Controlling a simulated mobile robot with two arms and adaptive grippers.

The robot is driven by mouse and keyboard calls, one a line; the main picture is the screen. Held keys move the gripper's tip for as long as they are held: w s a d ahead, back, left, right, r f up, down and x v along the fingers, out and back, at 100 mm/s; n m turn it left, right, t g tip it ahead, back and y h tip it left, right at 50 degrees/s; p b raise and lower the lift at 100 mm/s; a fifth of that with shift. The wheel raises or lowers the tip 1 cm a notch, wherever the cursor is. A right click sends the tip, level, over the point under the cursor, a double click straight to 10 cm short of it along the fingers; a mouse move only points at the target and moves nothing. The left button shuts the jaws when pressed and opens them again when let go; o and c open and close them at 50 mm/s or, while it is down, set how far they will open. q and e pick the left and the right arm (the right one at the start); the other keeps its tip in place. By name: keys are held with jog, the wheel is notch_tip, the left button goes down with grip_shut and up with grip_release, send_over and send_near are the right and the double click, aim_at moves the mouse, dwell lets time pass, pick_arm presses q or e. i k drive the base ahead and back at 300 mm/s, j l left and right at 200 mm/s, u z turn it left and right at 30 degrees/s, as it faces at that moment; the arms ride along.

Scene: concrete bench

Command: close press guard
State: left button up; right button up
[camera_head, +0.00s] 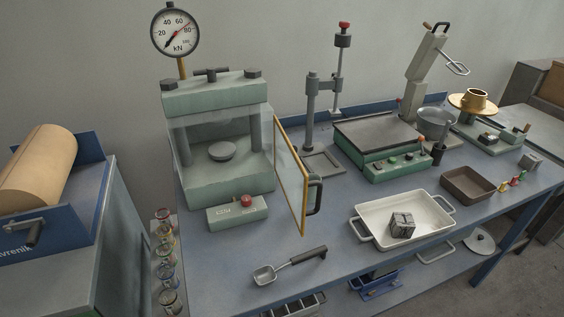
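The green press (215,185) stands on the left part of the blue bench, with a round force dial (175,31) above it. Its guard (289,172) is a clear panel in a yellow frame, hinged at the press's right front edge. The guard stands open, swung out toward the front of the bench. A dark handle (316,195) sits on the guard's right face. A small round platen (222,151) shows inside the press. Neither of my grippers is in view.
A control box with a red button (246,199) sits before the press. A metal scoop (289,266) lies at the bench's front edge. A white tray (366,212) holding a grey cube (402,225) stands right of the guard. A green hotplate-like unit (400,165) is behind it.

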aim_at(284, 153)
jog(key=i+l+u, duration=0.45)
jog(key=l+u, duration=0.25)
jog(key=l, duration=0.15)
jog(key=i+l+u, duration=0.2)
jog(key=l, duration=0.2)
jog(key=l+u, duration=0.25)
jog(key=l, duration=0.1)
